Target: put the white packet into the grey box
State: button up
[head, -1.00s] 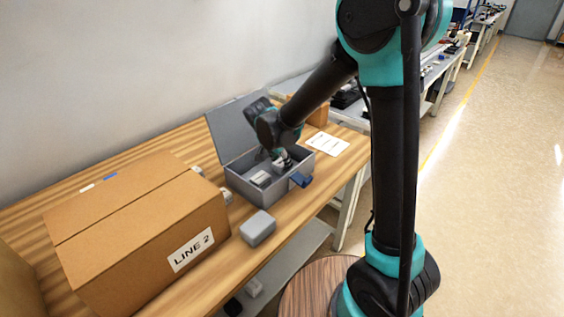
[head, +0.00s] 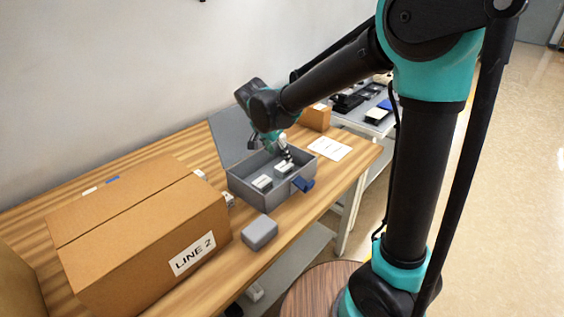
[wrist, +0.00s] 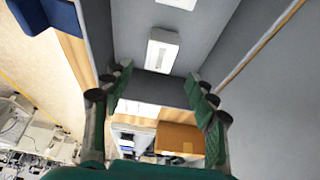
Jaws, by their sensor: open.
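The grey box (head: 262,192) stands on the wooden table with its lid (head: 228,136) open and tilted back. A white packet (head: 284,167) lies inside it, below my gripper (head: 282,152). A second white packet (head: 262,182) lies in the box, nearer the left end. In the wrist view one white packet (wrist: 163,48) rests on the box floor, past my fingertips (wrist: 158,88), and part of another (wrist: 177,4) shows at the top edge. My gripper is open and empty, over the box and apart from the packets.
A large cardboard box (head: 140,220) marked LINE 2 stands left of the grey box. A small grey block (head: 260,232) lies in front. A white sheet (head: 330,147) and an orange-brown box (head: 316,117) are behind right.

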jog(key=shift+v, duration=2.1)
jog(key=shift+c, duration=0.4)
